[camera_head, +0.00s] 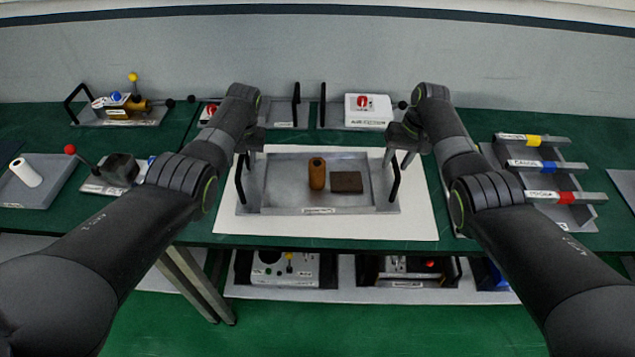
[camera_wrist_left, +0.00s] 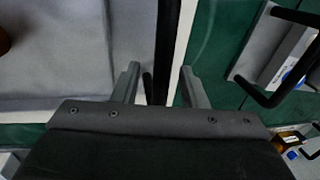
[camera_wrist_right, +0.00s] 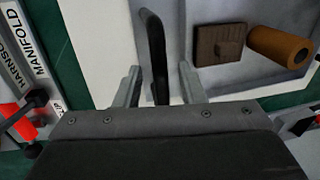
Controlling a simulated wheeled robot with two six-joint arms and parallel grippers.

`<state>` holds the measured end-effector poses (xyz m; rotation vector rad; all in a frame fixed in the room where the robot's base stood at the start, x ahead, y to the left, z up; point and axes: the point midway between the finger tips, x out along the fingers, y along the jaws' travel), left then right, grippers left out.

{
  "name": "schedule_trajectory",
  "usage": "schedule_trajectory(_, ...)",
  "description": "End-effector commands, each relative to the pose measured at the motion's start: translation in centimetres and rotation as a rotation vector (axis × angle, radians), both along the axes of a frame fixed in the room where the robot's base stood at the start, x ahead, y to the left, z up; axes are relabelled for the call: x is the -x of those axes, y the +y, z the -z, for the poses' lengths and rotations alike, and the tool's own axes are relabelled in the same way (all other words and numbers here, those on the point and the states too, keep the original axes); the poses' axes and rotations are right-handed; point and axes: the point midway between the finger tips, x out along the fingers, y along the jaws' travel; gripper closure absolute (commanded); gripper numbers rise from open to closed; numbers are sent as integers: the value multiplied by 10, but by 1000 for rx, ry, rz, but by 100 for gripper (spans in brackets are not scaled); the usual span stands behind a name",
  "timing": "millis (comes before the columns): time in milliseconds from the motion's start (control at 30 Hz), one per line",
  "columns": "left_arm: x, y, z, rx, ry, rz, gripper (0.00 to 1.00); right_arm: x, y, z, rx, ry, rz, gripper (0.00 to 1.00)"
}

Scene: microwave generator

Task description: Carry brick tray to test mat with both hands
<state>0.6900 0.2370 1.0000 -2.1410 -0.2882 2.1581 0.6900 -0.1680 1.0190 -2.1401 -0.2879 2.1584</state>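The grey metal tray (camera_head: 280,208) lies flat on a white mat (camera_head: 415,225) on the green table. In it are an upright orange-brown cylinder (camera_head: 317,173) and a flat brown brick (camera_head: 347,182). Both also show in the right wrist view: the cylinder (camera_wrist_right: 278,46) and the brick (camera_wrist_right: 208,44). My left gripper (camera_wrist_left: 160,85) is open, with the tray's black left handle (camera_wrist_left: 166,45) between its fingers and gaps beside it. My right gripper (camera_wrist_right: 159,84) is open around the black right handle (camera_wrist_right: 153,40), not closed on it.
A tray with a lever unit (camera_head: 120,118) stands back left, and a tray with a white roll (camera_head: 25,172) is at far left. A rack with coloured bars (camera_head: 545,166) is on the right. A white box with a red knob (camera_head: 368,112) stands behind. A lower shelf holds more devices (camera_head: 290,268).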

Motion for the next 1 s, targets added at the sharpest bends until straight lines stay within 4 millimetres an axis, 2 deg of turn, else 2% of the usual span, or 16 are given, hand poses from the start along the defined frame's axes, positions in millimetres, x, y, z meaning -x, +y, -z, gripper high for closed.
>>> schedule_trajectory(200,1,3,13,0,3,-2,61,1,3,12,0,2,-1,64)
schedule_trajectory(600,1,3,15,0,1,-1,61,1,3,15,0,0,-1,64)
schedule_trajectory(900,1,3,15,0,1,0,99,1,3,15,0,1,-1,100)
schedule_trajectory(1000,1,3,15,0,1,0,100,1,3,15,0,1,-1,100)
